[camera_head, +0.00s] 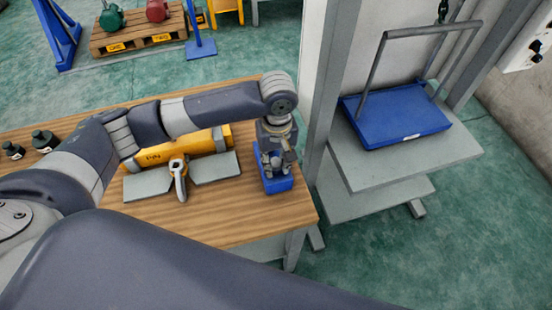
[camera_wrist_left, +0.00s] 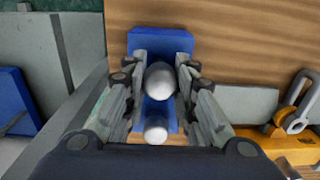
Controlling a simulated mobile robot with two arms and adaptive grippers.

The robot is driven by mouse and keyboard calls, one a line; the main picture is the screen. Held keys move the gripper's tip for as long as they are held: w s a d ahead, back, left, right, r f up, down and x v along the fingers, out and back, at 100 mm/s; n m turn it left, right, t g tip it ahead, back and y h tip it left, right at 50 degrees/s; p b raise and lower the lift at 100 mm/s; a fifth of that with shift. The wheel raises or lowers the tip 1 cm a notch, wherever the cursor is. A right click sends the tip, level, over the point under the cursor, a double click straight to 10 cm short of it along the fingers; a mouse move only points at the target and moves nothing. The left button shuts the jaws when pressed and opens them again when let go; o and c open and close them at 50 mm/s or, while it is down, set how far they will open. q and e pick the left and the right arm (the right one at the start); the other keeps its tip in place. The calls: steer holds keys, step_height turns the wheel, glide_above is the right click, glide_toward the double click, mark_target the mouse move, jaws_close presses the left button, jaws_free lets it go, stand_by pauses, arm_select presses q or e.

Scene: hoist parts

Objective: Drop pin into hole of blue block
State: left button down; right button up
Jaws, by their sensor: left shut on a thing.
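The blue block (camera_head: 279,185) sits on the wooden table near its right edge. My left gripper (camera_head: 275,165) points down right over it. In the left wrist view the gripper (camera_wrist_left: 160,95) is shut on the pin (camera_wrist_left: 158,80), a grey-white rounded metal piece between the two fingers. A second pale rounded end (camera_wrist_left: 156,131) shows nearer the wrist camera; I cannot tell whether it is part of the same pin. The blue block (camera_wrist_left: 163,40) lies behind the pin in that view. The hole is hidden. My right gripper is not in view.
Dark weights (camera_head: 44,140) stand at the far left. A grey post (camera_head: 322,100) and a lift platform with a blue tray (camera_head: 400,125) stand right of the table.

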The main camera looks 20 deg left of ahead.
arm_select(q)
steer(key=shift+f, duration=0.15)
steer(key=c, duration=1.2)
jaws_free()
steer(key=shift+c, duration=0.2)
step_height(320, 180, up, 12)
steer(key=shift+w, duration=0.1)
